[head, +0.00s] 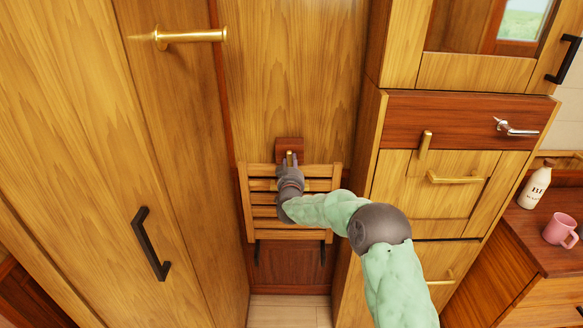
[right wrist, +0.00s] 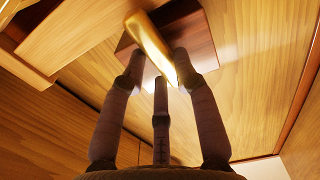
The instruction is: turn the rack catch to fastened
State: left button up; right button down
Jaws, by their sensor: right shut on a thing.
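The rack catch (head: 289,154) is a small brass bar on a red-brown block (head: 289,144), just above the folded slatted rack (head: 262,170) on the wall panel. In the right wrist view the brass catch (right wrist: 150,46) runs at a slant from upper left to lower right across the dark block (right wrist: 190,35). My right gripper (head: 289,160) is at the catch. Its fingers (right wrist: 158,75) are shut on the bar's near end, which is partly hidden between them. The arm covers part of the rack's right side. My left gripper is out of view.
A tall wardrobe (head: 90,150) with a black handle (head: 150,243) stands left of the rack. A cabinet (head: 440,120) with brass handles stands close on the right. A bottle (head: 535,186) and pink mug (head: 561,229) stand on a counter at far right.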

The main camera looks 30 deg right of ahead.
jog(key=shift+f+m, duration=0.15)
jog(key=shift+m, duration=0.35)
jog(key=c, duration=0.9)
grip_release()
jog(key=shift+c, duration=0.2)
jog(key=v, duration=1.2)
jog(key=shift+a, duration=0.1)
